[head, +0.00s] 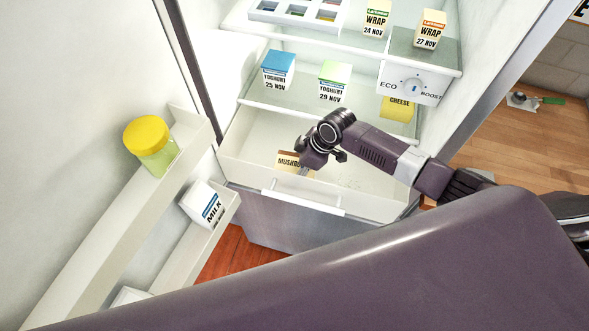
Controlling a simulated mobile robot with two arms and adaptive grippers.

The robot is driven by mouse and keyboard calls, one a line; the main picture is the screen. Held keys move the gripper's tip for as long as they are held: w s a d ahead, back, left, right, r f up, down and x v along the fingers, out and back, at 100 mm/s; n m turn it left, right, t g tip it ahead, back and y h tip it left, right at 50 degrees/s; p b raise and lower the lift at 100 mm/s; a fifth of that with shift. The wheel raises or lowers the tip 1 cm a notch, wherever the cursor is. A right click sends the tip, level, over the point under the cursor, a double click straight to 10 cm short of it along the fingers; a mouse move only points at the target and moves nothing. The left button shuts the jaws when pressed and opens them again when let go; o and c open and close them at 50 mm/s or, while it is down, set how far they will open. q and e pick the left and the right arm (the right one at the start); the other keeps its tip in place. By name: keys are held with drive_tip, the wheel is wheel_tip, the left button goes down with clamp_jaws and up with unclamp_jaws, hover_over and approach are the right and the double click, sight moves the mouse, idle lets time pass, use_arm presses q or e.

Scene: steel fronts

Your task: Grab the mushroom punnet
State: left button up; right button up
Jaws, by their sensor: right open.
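The mushroom punnet (289,159) is a small tan box with "MUSHROO" legible on its label. It sits inside the white drawer (244,170) at the bottom of the open fridge. My right gripper (322,163) is open and hangs over the drawer at the punnet's right end, hiding part of the label. I cannot tell whether a finger touches the punnet. My left gripper is not in view.
Above the drawer, glass shelves hold two yoghurt cartons (278,72), a cheese pack (398,107) and wrap cartons (376,18). A control box (413,84) hangs at the right. The open door at left carries a yellow-lidded jar (150,145) and milk (203,204).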

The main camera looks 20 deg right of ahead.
drive_tip(key=shift+s+d, duration=0.1)
drive_tip(key=c, duration=0.9)
drive_tip(key=shift+c, duration=0.9)
drive_tip(key=shift+r, duration=0.15)
drive_tip(key=shift+c, duration=0.2)
